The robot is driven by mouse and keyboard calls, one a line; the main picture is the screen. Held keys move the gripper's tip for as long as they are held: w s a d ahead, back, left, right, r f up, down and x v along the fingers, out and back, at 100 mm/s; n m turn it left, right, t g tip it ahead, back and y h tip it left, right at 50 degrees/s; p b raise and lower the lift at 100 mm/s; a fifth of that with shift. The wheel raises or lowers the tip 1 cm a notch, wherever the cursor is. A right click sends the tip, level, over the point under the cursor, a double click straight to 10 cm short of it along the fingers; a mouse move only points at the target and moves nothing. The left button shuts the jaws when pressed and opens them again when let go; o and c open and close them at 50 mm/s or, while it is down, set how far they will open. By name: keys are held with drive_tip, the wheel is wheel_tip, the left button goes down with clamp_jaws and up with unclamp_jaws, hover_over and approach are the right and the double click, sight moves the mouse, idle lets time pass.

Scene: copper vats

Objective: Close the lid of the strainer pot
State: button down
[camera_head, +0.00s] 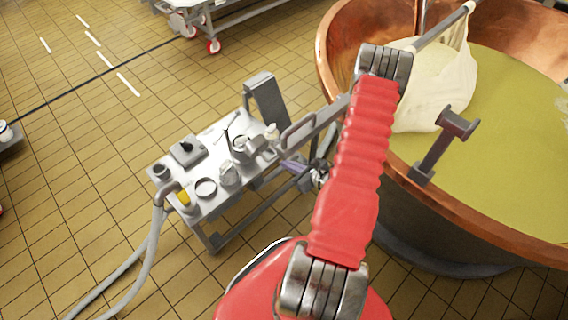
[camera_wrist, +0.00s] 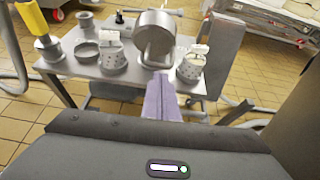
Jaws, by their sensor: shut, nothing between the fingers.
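My gripper (camera_wrist: 163,84) is shut and empty. Its narrow purple fingers point towards the metal table (camera_wrist: 88,69); it also shows at the table's right side in the head view (camera_head: 290,166). A dotted metal strainer pot (camera_wrist: 190,68) stands just right of the fingertips in the wrist view. A similar pot (camera_wrist: 113,57) stands to their left. Between them, a round grey metal piece (camera_wrist: 154,28) with a loop below it stands tilted above the fingertips. I cannot tell which vessel it belongs to, nor whether the fingers touch it. In the head view the pots look small.
A shallow round dish (camera_wrist: 87,49) and a yellow-handled tool (camera_wrist: 32,17) are on the table's left. A grey upright panel (camera_wrist: 222,50) stands at its right. The large copper vat (camera_head: 400,165) is to my right. Tiled floor lies open left of the table.

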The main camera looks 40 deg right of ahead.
drive_tip(key=s+r, duration=0.4)
drive_tip(key=s, duration=0.1)
drive_tip(key=shift+s+r, duration=0.15)
drive_tip(key=shift+r, duration=0.25)
drive_tip(key=shift+s+d, duration=0.1)
idle(0.3)
